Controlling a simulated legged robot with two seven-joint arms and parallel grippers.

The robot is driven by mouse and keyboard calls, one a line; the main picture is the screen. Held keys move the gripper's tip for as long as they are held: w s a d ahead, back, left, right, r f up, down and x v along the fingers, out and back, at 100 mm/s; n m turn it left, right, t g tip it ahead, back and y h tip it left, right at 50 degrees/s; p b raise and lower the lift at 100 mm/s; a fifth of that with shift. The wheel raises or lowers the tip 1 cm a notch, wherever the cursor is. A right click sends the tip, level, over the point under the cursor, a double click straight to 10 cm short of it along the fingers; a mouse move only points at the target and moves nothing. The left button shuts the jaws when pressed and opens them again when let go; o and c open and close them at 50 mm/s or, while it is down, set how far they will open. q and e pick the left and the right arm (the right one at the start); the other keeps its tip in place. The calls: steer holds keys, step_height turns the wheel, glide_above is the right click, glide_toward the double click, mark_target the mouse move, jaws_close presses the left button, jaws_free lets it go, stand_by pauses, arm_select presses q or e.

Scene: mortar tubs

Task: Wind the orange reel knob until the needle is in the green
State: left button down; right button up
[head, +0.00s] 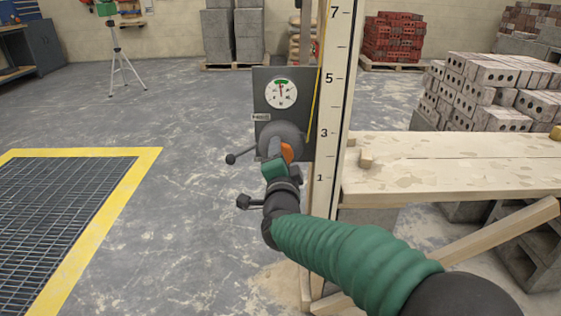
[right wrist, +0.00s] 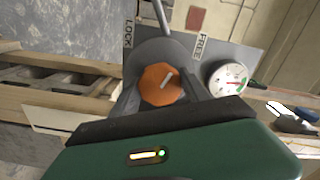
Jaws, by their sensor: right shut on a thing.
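The orange reel knob (head: 287,152) sits at the front of a grey round reel (head: 268,138) on a dark panel (head: 264,78) beside the tall scale board. My right gripper (head: 279,160) is on the knob. In the right wrist view the orange knob (right wrist: 160,84), with a pale mark on its face, lies between the grey fingers of the gripper (right wrist: 164,90). The white gauge (head: 281,93) is above the reel. Its red needle points nearly straight up, towards the green band at the top; whether it lies inside the band is too small to tell. The gauge also shows in the wrist view (right wrist: 227,80). My left gripper is not in view.
LOCK (right wrist: 128,33) and FREE (right wrist: 202,46) labels flank the reel. A thin rod with a black ball (head: 231,158) sticks out left of it. The scale board (head: 331,110) and a wooden plank (head: 440,165) stand close on the right. Open floor lies left.

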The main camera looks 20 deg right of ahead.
steer(key=shift+f+m, duration=0.25)
steer(key=shift+m, duration=0.35)
steer(key=shift+b, duration=0.3)
steer(key=o, duration=1.4)
steer(key=shift+d+r, duration=0.1)
steer(key=p+v, duration=0.5)
steer(key=v, duration=1.2)
steer(key=shift+p, duration=0.35)
